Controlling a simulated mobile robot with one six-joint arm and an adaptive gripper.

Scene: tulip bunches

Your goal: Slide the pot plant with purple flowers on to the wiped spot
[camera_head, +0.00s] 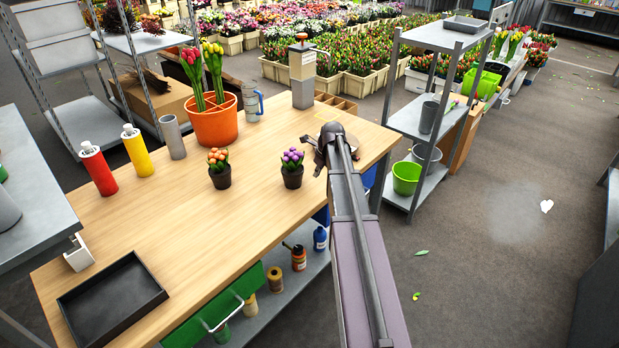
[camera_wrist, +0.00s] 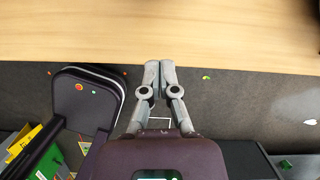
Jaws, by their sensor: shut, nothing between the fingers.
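The pot plant with purple flowers (camera_head: 292,169) stands upright in a small dark pot on the wooden table (camera_head: 200,260), towards its right side. My gripper (camera_head: 312,142) is just right of and behind the plant in the head view, near the table's right edge and apart from the plant. In the wrist view my gripper (camera_wrist: 159,65) is shut and empty, with its tips at the table edge. The plant does not show in the wrist view. I cannot clearly pick out a wiped spot on the tabletop.
A small pot with orange flowers (camera_head: 219,168) stands left of the purple one. A black tray (camera_head: 110,300) lies front left. The table's middle is clear.

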